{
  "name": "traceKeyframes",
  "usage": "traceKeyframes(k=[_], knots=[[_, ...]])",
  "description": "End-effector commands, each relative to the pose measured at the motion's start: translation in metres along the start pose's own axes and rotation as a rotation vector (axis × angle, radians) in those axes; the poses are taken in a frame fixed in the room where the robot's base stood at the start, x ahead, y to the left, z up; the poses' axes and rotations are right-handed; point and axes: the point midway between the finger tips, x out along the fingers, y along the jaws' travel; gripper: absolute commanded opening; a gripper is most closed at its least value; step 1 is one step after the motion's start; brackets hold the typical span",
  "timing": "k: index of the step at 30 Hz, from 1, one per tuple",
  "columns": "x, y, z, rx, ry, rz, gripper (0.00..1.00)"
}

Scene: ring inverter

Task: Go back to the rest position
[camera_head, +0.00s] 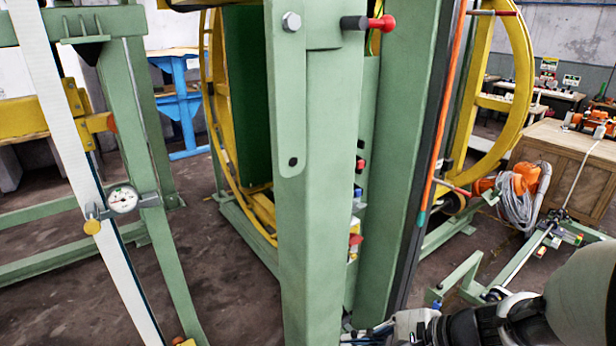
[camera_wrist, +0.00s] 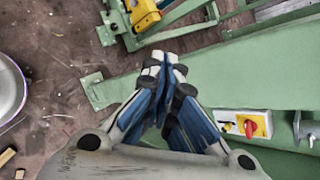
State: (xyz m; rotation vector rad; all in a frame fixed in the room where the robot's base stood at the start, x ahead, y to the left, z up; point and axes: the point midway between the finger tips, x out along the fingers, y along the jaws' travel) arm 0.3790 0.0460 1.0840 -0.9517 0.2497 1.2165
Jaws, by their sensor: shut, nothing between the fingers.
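My gripper (camera_wrist: 165,60) shows in the wrist view with its blue-padded fingers together and nothing between them. It is above a green steel beam (camera_wrist: 130,88) and the brown floor. A yellow panel with a red knob (camera_wrist: 251,126) is to the right of the fingers on the green frame. In the head view my arm comes in from the lower right corner, and the gripper end is low by the foot of the green column (camera_head: 305,230), partly cut off by the picture's bottom edge. I cannot tell whether it touches anything.
A large yellow ring (camera_head: 520,60) stands behind the green columns. A dial gauge (camera_head: 122,200) is on the left frame. A wooden crate (camera_head: 568,165) and a coiled grey hose (camera_head: 516,207) are at the right. A low green frame (camera_head: 460,275) is near my arm. Bare floor shows at left.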

Motion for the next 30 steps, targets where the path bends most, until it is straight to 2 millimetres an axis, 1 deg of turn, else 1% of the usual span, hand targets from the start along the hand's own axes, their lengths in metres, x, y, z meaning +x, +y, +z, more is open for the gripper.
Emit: traceKeyframes(k=[1, 3, 6, 8, 10, 12, 15, 18, 21, 23, 30], knots=[[-0.005, 0.008, 0.02, -0.127, 0.01, 0.056, 0.0], [-0.015, 0.025, 0.042, -0.314, 0.033, 0.151, 0.0], [-0.033, 0.049, 0.062, -0.586, 0.087, 0.285, 0.0], [-0.047, 0.062, 0.068, -0.744, 0.131, 0.36, 0.0], [-0.065, 0.072, 0.071, -0.924, 0.193, 0.439, 0.0], [-0.083, 0.078, 0.071, -1.086, 0.262, 0.508, 0.0], [-0.107, 0.081, 0.069, -1.27, 0.36, 0.583, 0.0], [-0.126, 0.079, 0.067, -1.394, 0.441, 0.631, 0.0], [-0.137, 0.076, 0.065, -1.46, 0.489, 0.659, 0.0], [-0.14, 0.076, 0.064, -1.477, 0.503, 0.667, 0.0], [-0.14, 0.076, 0.064, -1.477, 0.503, 0.667, 0.0]])
